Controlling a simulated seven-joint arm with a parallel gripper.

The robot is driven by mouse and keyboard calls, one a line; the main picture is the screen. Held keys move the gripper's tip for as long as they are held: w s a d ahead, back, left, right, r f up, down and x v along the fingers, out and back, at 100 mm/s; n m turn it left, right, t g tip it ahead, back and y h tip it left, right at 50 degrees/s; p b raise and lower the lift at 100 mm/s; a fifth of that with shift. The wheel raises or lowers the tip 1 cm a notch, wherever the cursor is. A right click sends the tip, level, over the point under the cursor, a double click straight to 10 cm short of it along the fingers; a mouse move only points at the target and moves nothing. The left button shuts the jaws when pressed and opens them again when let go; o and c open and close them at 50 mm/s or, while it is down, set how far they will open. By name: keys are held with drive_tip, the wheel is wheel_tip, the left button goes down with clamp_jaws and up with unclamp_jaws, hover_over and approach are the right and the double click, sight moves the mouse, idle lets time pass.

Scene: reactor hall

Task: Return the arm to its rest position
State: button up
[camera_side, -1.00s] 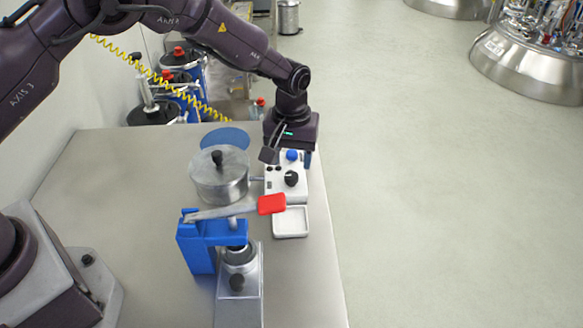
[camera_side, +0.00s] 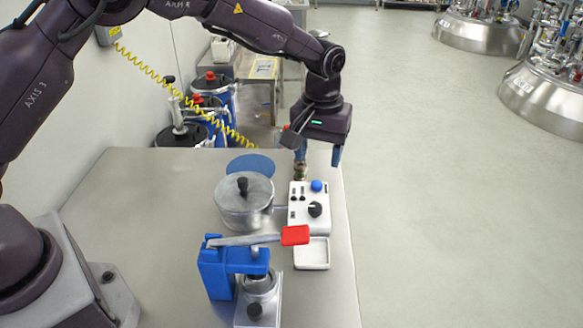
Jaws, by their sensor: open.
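My arm reaches from the base at lower left over the steel table (camera_side: 130,220). My gripper (camera_side: 319,157) hangs past the far end of a white control box (camera_side: 309,208) with a blue button and a black knob. Its blue fingers point down, spread apart, and I see nothing between them. A small brass-coloured piece (camera_side: 300,171) stands just behind the box, below the left finger; whether they touch I cannot tell.
A lidded metal pot (camera_side: 243,203) stands left of the box, with a blue disc (camera_side: 251,165) behind it. Nearer are a blue clamp with a red-handled lever (camera_side: 294,235) and a white tray (camera_side: 312,255). Drums (camera_side: 212,92) stand beyond the table.

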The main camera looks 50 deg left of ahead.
drive_tip(key=s+a+r+m+t, duration=0.1)
drive_tip(key=s+a+r+t, duration=0.1)
drive_tip(key=s+r, duration=0.4)
drive_tip(key=s+a+r+m+t, duration=0.1)
drive_tip(key=s+a+r, duration=0.4)
drive_tip(key=s, duration=0.8)
drive_tip(key=s+a+r+m+t, duration=0.2)
drive_tip(key=s+r, duration=0.4)
drive_tip(key=s, duration=0.4)
drive_tip(key=shift+a+r+m+t, duration=0.3)
drive_tip(key=shift+a+m, duration=0.4)
drive_tip(key=shift+a, duration=0.4)
